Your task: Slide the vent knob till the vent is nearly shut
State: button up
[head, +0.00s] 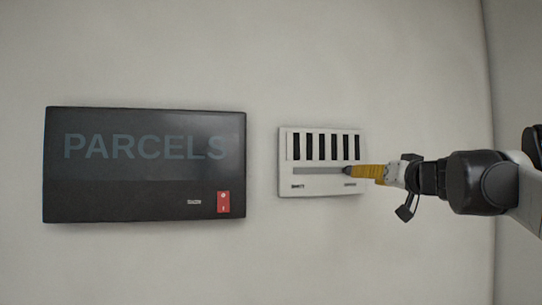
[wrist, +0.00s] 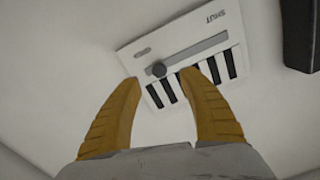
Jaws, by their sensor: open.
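The vent (head: 284,160) is a pale wall plate with a row of dark slots above a grey slider track; it also shows in the wrist view (wrist: 132,55). The vent knob (wrist: 159,70) is dark and round, at the end of the track away from the word SHUT. The slots show wide and dark. My gripper (wrist: 160,77) is open, its yellow fingertips on either side of the knob; I cannot tell whether they touch it. In the head view my gripper (head: 349,171) reaches in from the right and largely hides the knob.
A dark PARCELS panel (head: 130,190) with a red switch (head: 223,202) is on the wall left of the vent, with a gap between. Its dark edge shows in the wrist view (wrist: 298,35). Bare wall surrounds both; a wall corner is at far right.

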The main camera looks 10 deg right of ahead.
aim_at(351, 170)
jog(key=w+p, duration=0.1)
jog(key=w, duration=0.6)
jog(key=w+r+p, duration=0.1)
jog(key=w, duration=0.2)
jog(key=shift+w+d+r+p, duration=0.1)
jog(key=shift+w+d+p, duration=0.05)
jog(key=shift+w+p, duration=0.15)
jog(key=shift+s, duration=0.1)
grip_shut()
